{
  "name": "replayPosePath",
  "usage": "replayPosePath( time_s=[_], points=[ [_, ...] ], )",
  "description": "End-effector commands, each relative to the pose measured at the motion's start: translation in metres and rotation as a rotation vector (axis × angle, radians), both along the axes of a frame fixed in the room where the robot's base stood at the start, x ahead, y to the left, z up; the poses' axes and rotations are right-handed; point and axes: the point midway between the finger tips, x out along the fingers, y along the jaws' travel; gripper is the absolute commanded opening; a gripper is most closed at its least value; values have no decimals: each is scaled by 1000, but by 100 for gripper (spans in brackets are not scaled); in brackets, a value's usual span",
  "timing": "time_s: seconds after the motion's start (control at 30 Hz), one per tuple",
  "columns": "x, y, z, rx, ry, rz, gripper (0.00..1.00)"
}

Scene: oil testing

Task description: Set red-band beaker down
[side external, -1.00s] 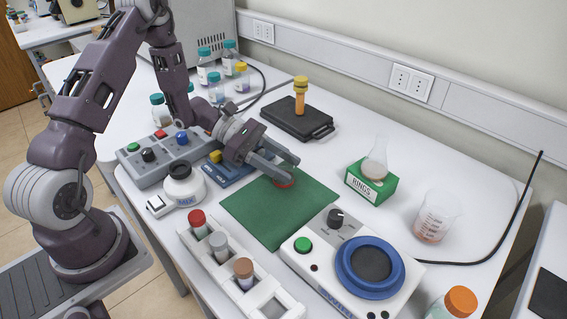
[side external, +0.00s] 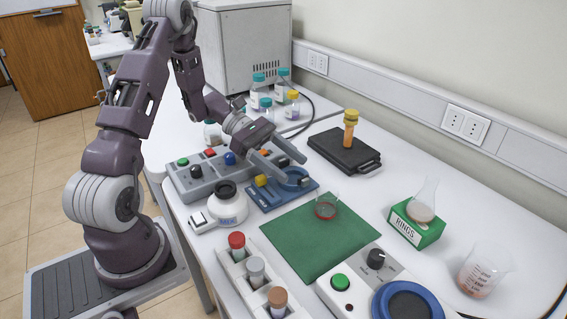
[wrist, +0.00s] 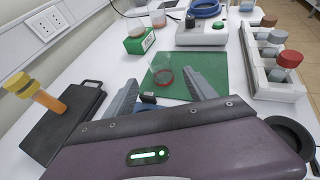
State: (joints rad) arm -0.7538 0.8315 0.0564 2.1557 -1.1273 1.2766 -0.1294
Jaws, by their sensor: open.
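The red-band beaker (side external: 326,208), small and clear with a red ring near its base, stands upright on the green mat (side external: 290,241), near the mat's far edge. It also shows in the wrist view (wrist: 163,77), ahead of my fingers and apart from them. My gripper (side external: 291,168) is open and empty, behind the beaker and over the blue device. In the wrist view the two fingers of my gripper (wrist: 162,92) are spread wide with nothing between them.
A blue device (side external: 266,195) and a grey button box (side external: 190,186) lie by my gripper. A white MIX unit (side external: 227,209), a vial rack (side external: 237,265) and a blue-ringed unit (side external: 340,295) surround the mat. A flask stands on the green RINGS box (side external: 414,230). Most of the mat is clear.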

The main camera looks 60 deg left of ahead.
Motion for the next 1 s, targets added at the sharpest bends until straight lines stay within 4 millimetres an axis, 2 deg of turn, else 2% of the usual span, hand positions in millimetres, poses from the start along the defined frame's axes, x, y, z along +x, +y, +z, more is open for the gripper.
replayPosePath(
  time_s=[0.07,0.17,0.2,0.3,0.4,0.5,0.6,0.77,1.0],
  points=[
    [-4,-9,14,43,-28,-60,65],
    [-25,-44,49,195,-123,-268,65],
    [-39,-62,65,283,-177,-382,65],
    [-84,-98,97,529,-338,-675,65],
    [-133,-116,119,807,-527,-953,65],
    [-173,-117,133,1095,-729,-1184,65],
    [-196,-108,143,1337,-898,-1330,65],
    [-210,-97,153,1550,-1041,-1419,65],
    [-212,-96,154,1577,-1056,-1431,65]
  ],
)
